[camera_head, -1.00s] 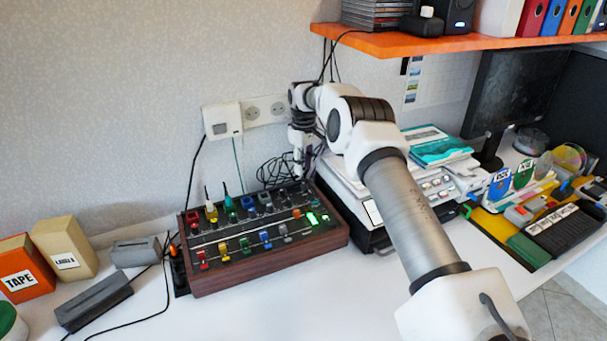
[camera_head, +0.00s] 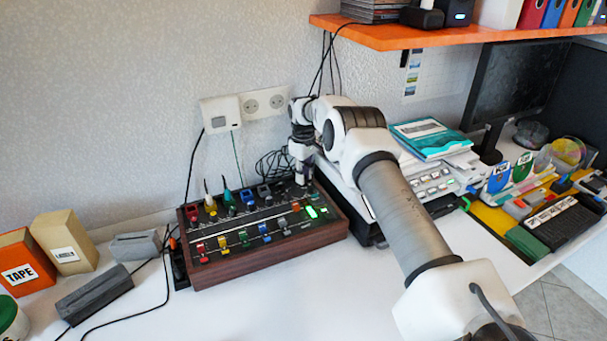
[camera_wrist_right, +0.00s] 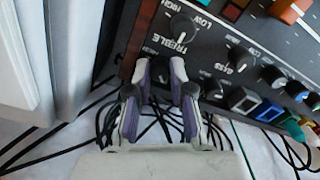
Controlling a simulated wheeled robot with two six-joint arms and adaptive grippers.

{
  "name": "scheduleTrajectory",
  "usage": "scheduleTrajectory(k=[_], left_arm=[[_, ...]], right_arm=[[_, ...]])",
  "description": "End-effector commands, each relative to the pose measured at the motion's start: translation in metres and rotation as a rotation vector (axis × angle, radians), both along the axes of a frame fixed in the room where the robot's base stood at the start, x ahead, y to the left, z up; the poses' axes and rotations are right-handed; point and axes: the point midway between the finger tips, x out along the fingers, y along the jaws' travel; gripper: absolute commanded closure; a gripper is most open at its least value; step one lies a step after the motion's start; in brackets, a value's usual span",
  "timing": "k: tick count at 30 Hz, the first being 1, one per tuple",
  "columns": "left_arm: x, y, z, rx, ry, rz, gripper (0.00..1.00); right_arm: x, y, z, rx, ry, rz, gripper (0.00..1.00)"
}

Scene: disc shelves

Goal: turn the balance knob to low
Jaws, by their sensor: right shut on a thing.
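The mixer console (camera_head: 270,262) has a dark panel in a wooden frame and stands against the wall. My right gripper (camera_head: 303,181) reaches down to its far right corner. In the right wrist view my right gripper (camera_wrist_right: 166,76) is shut on a small dark knob, which I take as the balance knob; the fingers hide most of it and its label. The treble knob (camera_wrist_right: 183,28) and the bass knob (camera_wrist_right: 240,58) sit beside it, with HIGH and LOW marks near the treble knob. My left gripper is not in view.
A stack of papers and books (camera_head: 430,140) stands close on the right of the console. Black cables (camera_head: 272,168) lie behind it. An orange shelf (camera_head: 400,38) hangs above. Boxes (camera_head: 65,243) stand at the left; the white table front is clear.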

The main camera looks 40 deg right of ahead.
Motion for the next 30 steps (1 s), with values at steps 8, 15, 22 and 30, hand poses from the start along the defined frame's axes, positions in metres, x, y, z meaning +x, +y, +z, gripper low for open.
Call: scheduleTrajectory(k=[8,15,22,30], left_arm=[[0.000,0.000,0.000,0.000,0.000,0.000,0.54],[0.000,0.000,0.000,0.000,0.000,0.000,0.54],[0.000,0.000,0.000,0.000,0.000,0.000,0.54],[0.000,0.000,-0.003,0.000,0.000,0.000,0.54]], right_arm=[[-0.001,0.000,0.000,0.001,0.002,0.032,1.00],[0.000,0.000,0.000,0.000,0.002,0.031,0.68],[0.000,0.000,0.000,0.000,0.001,-0.032,0.68],[0.001,0.000,0.048,0.000,-0.004,-0.098,0.68]])
